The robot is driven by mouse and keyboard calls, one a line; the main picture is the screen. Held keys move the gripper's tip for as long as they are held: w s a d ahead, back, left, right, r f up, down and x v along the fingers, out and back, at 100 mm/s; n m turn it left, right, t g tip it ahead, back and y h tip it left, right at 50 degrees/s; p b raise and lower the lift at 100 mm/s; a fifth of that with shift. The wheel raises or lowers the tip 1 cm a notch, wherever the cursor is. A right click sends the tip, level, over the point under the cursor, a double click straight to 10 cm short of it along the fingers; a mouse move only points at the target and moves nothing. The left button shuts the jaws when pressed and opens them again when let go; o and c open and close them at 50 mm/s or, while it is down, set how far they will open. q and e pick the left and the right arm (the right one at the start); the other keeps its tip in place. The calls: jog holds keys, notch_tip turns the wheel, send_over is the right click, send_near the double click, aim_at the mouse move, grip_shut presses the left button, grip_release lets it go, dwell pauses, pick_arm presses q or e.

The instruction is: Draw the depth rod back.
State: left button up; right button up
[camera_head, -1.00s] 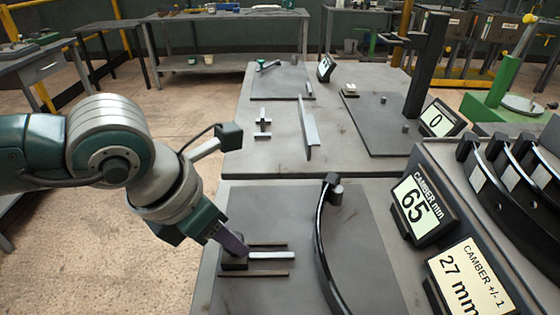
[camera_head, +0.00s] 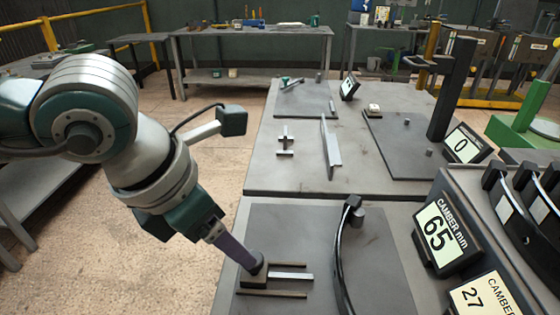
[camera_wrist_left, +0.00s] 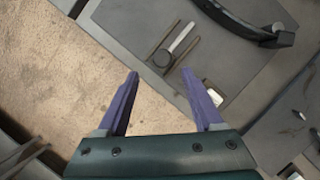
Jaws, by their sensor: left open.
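The depth rod is a pale silver bar (camera_head: 294,276) lying between two dark rails (camera_head: 274,293) on a grey plate. A dark round knob (camera_head: 258,266) sits at its left end above a dark block. In the left wrist view, the knob (camera_wrist_left: 162,59) and the bar (camera_wrist_left: 182,37) show ahead, beyond the fingertips. My left gripper (camera_head: 246,262) reaches down to the knob end from the upper left. Its two purple fingers (camera_wrist_left: 160,74) are spread and hold nothing. The knob lies in line with the gap between them. Whether they touch it cannot be told.
A curved black spring leaf (camera_head: 344,255) stands on the plate right of the rod. Displays reading 65 (camera_head: 437,236) and 0 (camera_head: 462,148) stand farther right. A second bench plate (camera_head: 270,180) lies behind. Open floor (camera_head: 195,265) is on the left.

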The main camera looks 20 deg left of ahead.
pick_arm(q)
jog(key=v, duration=0.4)
jog(key=shift+r, duration=0.1)
